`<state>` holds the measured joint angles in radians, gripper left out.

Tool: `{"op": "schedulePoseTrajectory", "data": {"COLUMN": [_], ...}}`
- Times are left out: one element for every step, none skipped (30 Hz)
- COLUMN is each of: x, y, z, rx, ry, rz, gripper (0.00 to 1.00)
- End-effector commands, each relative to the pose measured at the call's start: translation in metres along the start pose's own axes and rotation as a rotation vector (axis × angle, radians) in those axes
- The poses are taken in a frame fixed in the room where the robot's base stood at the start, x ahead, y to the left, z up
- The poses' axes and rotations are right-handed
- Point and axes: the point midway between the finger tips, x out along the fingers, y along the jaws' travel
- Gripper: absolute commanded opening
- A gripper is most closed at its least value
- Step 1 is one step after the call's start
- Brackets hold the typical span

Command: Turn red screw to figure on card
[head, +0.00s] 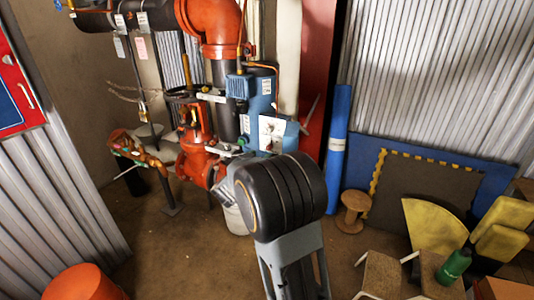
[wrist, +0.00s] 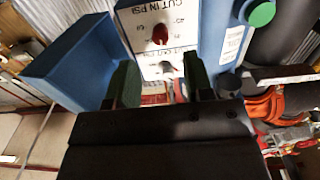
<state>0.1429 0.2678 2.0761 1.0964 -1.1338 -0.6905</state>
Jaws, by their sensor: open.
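A blue control box (head: 262,100) stands among the pipes, with a white dial panel (head: 272,132) on its face. In the wrist view the panel reads "CUT IN PSI" around a red screw (wrist: 160,34). A second dial (wrist: 165,68) lies lower on the panel, partly hidden by my gripper. My gripper (wrist: 161,66) is open and empty, its green-padded fingers either side of the lower dial in the picture; touching cannot be told. In the head view my arm hides the gripper. A white tag (head: 119,47) and a pink tag (head: 141,47) hang at the back; their writing is unreadable.
A blue open cover (wrist: 80,72) is left of the panel in the wrist view, and a green button (wrist: 262,14) right. Orange pipes and a valve (head: 195,145) crowd the left of the box. A wooden spool (head: 354,212) and stools stand right.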

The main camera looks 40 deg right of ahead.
Motion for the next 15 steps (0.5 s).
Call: {"op": "schedulePoseTrajectory", "data": {"x": [0.010,0.015,0.021,0.026,0.030,0.035,0.039,0.042,0.046,0.048,0.050,0.052,0.054,0.055,0.057], "y": [0.001,0.001,0.000,0.001,0.001,0.001,0.000,0.000,0.000,0.000,0.000,0.000,0.000,0.000,0.000], "z": [0.002,0.002,0.002,0.001,0.001,0.002,0.001,0.001,0.001,0.001,0.001,0.001,0.001,0.001,0.001], "rx": [0.000,0.000,0.000,0.000,0.000,-0.001,0.000,0.000,0.000,0.000,0.000,0.000,0.000,0.000,0.000], "ry": [-0.001,-0.001,0.000,0.000,0.000,-0.001,-0.001,-0.001,-0.001,0.000,0.000,0.000,-0.001,-0.001,-0.001], "rz": [0.003,0.003,0.002,0.002,0.002,0.002,0.001,0.001,0.000,0.000,-0.001,-0.001,-0.001,-0.001,-0.001], "gripper": [0.47,0.47,0.47,0.47,0.47,0.47,0.47,0.47,0.47,0.47,0.47,0.47,0.47,0.47,0.47]}}
